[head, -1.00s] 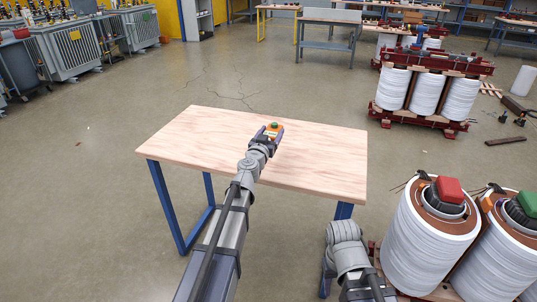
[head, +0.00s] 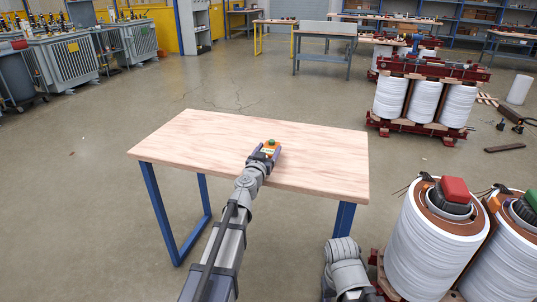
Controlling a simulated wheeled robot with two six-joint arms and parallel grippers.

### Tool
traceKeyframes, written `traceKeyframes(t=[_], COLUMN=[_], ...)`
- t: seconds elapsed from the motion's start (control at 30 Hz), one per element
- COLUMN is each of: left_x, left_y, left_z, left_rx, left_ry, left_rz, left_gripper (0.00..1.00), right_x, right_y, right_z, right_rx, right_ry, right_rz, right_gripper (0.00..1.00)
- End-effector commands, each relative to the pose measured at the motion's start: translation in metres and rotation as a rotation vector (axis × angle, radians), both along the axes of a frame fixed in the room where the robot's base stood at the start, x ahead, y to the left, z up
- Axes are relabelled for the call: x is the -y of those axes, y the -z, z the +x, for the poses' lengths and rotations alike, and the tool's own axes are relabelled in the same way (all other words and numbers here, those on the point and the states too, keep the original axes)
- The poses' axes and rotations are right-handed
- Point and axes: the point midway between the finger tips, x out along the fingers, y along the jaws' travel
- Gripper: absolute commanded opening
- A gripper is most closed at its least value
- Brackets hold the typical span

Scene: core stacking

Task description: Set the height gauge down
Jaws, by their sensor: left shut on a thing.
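The height gauge (head: 269,147) is a small orange block with a green top. It shows at the tip of my left gripper (head: 265,153), which is shut on it. The gauge is over the front part of the wooden table top (head: 200,139). I cannot tell whether it touches the wood. My right arm shows at the lower right, below the table's front edge, and its gripper is out of view.
The rest of the table top is bare. White coils (head: 430,245) with a red block (head: 454,190) and a green block on top stand to the right of the table. More coils (head: 424,101) stand on red frames behind. Open floor lies left of the table.

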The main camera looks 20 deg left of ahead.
Motion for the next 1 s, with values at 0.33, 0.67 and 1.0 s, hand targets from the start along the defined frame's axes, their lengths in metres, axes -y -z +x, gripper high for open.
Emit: traceKeyframes(t=[0.33,0.67,1.0], left_x=[0.0,0.0,-0.0001], left_y=[0.0016,0.0016,-0.0012], left_z=[-0.0001,0.0,-0.0093], left_rx=[0.0,0.0,0.0], left_ry=[0.0,0.0,0.0], left_rz=[0.0,0.0,0.0], left_gripper=[0.79,1.0,1.0], right_x=[0.0002,0.0002,0.0], right_y=[0.0016,0.0016,-0.0012], right_z=[0.0001,0.0001,0.0], right_rx=[0.0,0.0,0.0], right_ry=[0.0,0.0,0.0], right_rz=[-0.001,-0.001,0.0], right_gripper=[0.5,0.5,0.5])
